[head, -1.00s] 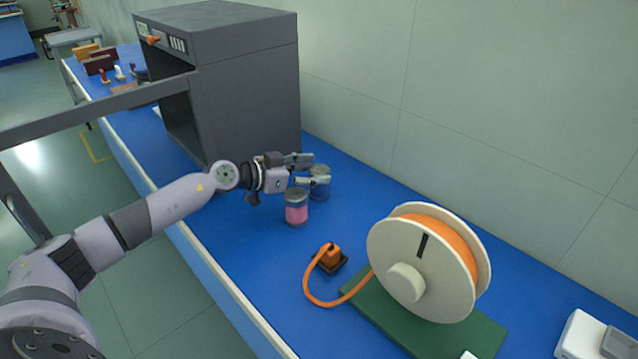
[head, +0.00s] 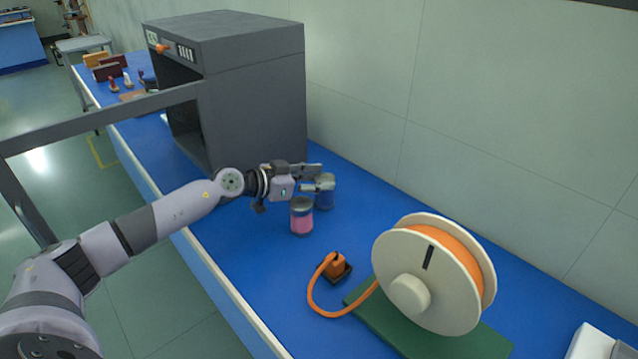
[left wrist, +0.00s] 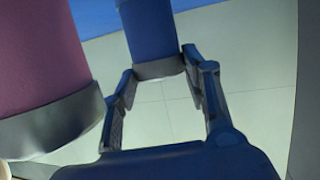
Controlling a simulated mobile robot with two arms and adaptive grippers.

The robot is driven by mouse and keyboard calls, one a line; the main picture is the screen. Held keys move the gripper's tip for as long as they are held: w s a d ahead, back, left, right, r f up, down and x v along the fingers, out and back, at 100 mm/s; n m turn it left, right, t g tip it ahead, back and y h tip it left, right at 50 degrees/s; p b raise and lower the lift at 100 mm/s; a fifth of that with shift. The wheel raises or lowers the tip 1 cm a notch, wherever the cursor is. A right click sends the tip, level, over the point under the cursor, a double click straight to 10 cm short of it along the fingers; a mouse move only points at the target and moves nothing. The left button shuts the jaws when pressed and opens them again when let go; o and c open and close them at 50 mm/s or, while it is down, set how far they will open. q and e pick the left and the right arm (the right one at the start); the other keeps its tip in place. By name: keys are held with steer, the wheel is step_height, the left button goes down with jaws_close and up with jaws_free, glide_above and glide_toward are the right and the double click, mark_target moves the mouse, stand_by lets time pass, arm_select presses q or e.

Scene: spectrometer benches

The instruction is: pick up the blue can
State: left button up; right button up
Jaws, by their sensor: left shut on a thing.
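The blue can (head: 325,198) stands on the blue bench top, just behind and to the right of a pink can (head: 301,219). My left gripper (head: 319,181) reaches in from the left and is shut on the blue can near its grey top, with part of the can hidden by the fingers. In the left wrist view the blue can (left wrist: 152,32) has its grey rim between the fingertips (left wrist: 160,68). The pink can (left wrist: 40,65) is close on the left there. I cannot see a clear gap under the blue can. My right gripper is not in view.
A large grey oven-like box (head: 255,95) stands behind my left gripper. In front are an orange plug-like piece (head: 335,264) with a cord and a cream spool (head: 405,290) on a green base (head: 480,342). A wall (head: 460,110) runs along the bench's far side.

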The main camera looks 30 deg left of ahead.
arm_select(q)
step_height(320, 180, up, 20)
steer(key=p, duration=0.3)
steer(key=shift+p, duration=0.3)
steer(key=shift+f, duration=0.1)
